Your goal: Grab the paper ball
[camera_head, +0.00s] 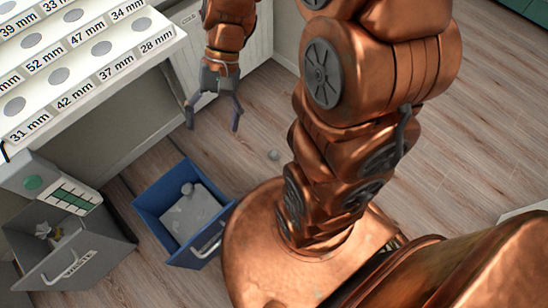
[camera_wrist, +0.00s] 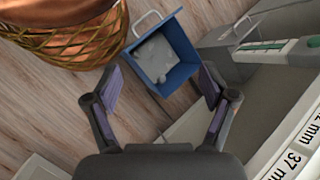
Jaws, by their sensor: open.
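A small grey crumpled lump, which looks like a paper ball (camera_head: 273,155), lies on the wood floor to the right of my gripper in the head view. I cannot make it out in the wrist view. Another small rounded grey lump (camera_head: 187,188) sits in the blue bin (camera_head: 148,217), on or beside a larger pale grey piece (camera_head: 190,215). My gripper (camera_head: 213,120) is open and empty, above the floor and apart from both lumps. In the wrist view the blue bin (camera_wrist: 187,70) shows beyond the spread fingers (camera_wrist: 160,88).
A grey bin (camera_head: 110,245) with a handle and some contents stands left of the blue bin. A white rack with millimetre labels (camera_head: 70,85) fills the upper left. White cabinet fronts (camera_head: 258,40) stand behind my gripper. The floor (camera_head: 440,160) at right is largely clear.

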